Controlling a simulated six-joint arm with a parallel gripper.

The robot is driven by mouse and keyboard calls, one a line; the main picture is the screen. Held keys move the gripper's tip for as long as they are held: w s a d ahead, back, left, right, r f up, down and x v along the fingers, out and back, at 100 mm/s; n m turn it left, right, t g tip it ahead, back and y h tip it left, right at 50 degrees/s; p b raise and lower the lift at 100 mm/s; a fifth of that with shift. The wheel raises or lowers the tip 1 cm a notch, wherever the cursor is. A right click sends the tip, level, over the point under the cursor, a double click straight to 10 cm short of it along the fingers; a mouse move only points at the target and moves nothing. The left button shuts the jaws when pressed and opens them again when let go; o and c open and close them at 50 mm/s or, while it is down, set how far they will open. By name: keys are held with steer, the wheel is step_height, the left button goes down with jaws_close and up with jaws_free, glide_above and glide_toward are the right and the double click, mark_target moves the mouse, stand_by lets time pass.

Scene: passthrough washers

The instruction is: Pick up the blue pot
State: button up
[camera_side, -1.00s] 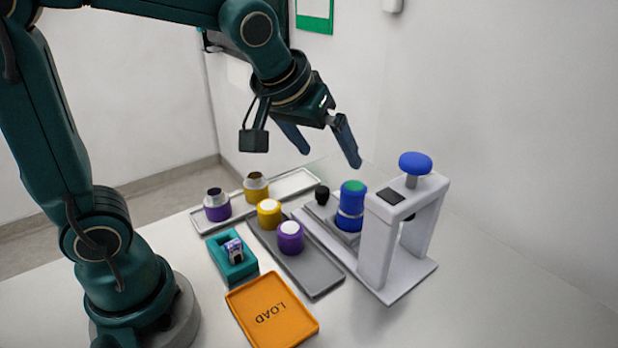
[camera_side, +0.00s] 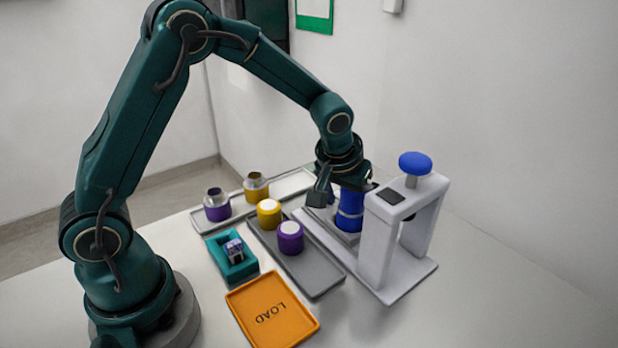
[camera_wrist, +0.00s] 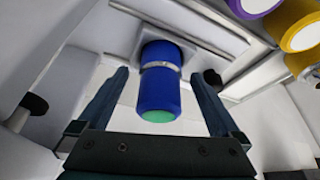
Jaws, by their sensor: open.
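The blue pot (camera_side: 349,212) stands upright on the grey base of the white press, left of the press frame. Its top is hidden behind my gripper in the side view. In the wrist view the blue pot (camera_wrist: 160,88) shows a silver band and a green top. My gripper (camera_wrist: 162,85) is open, with one finger on each side of the pot and a visible gap on both sides. In the side view my gripper (camera_side: 345,190) is low over the pot, its fingers partly hidden.
The white press (camera_side: 378,240) with a blue knob (camera_side: 415,163) stands close at the right. A grey tray (camera_side: 315,278) holds yellow and purple pots. A pale tray (camera_side: 240,214) holds two metal-topped pots. A teal holder (camera_side: 221,264) and orange LOAD tray (camera_side: 250,315) are nearer.

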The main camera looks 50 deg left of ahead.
steer(key=shift+w+f, duration=0.1)
steer(key=shift+f, duration=0.15)
steer(key=shift+c, duration=0.3)
jaws_close()
steer(key=shift+r, duration=0.15)
